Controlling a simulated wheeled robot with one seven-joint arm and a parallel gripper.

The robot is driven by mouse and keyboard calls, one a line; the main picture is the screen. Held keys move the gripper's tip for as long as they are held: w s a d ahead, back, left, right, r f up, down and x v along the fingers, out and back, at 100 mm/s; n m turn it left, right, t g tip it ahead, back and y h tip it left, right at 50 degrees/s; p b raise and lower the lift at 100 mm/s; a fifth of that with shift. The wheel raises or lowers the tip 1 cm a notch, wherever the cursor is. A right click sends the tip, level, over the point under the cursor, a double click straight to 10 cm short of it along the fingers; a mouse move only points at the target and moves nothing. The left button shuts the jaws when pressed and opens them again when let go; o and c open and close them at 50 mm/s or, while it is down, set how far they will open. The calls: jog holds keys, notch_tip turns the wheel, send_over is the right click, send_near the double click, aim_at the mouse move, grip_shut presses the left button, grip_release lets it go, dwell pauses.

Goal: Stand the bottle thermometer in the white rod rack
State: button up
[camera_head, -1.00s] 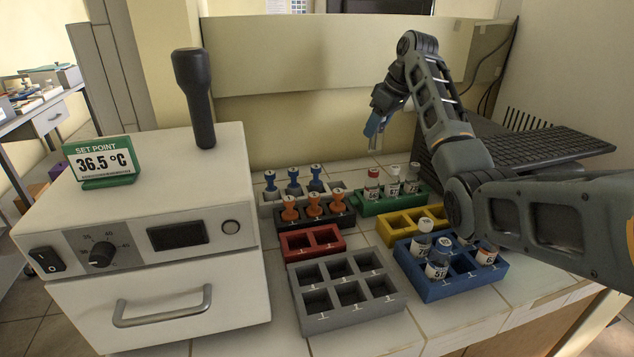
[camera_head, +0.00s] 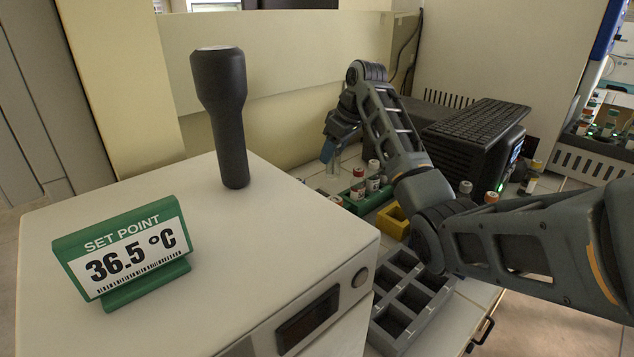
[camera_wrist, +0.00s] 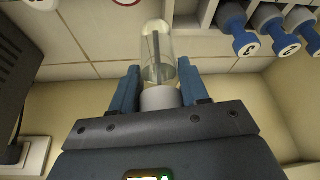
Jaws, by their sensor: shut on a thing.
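The bottle thermometer (camera_wrist: 157,50) is a clear glass bottle with a dark rod inside and a pale cap. My gripper (camera_wrist: 160,95) is shut on its cap end, one blue finger on each side. In the head view the gripper (camera_head: 329,147) is over the back of the bench, with the clear bottle (camera_head: 337,166) below it, partly hidden. The white rod rack (camera_wrist: 207,14) shows at the top right of the wrist view, apart from the bottle, with blue-handled rods in it. In the head view it is mostly hidden behind the incubator.
The white incubator (camera_head: 230,240) bears a dark upright handle (camera_head: 222,120) and a set point sign (camera_head: 125,255). The green rack (camera_head: 358,203) with vials, yellow rack (camera_head: 393,222) and grey rack (camera_head: 400,305) stand right of it. A keyboard (camera_head: 483,124) tops a black box at right.

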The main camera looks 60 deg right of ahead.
jog(key=shift+w+a+f+p, duration=0.25)
jog(key=shift+a+f, duration=0.6)
jog(key=shift+f, duration=0.35)
jog(key=shift+w+a+f+p, duration=0.25)
jog(key=shift+a+f, duration=0.55)
jog(key=shift+f, duration=0.4)
jog(key=shift+w+a+f+p, duration=0.15)
jog(key=shift+w+a+f, duration=0.1)
jog(key=shift+a+f, duration=0.8)
jog(key=shift+d+f, duration=0.2)
jog(key=shift+f, duration=0.05)
jog(key=o, duration=0.9)
jog(key=v, duration=1.2)
jog(key=shift+r+b, duration=0.1)
jog(key=shift+b, duration=0.2)
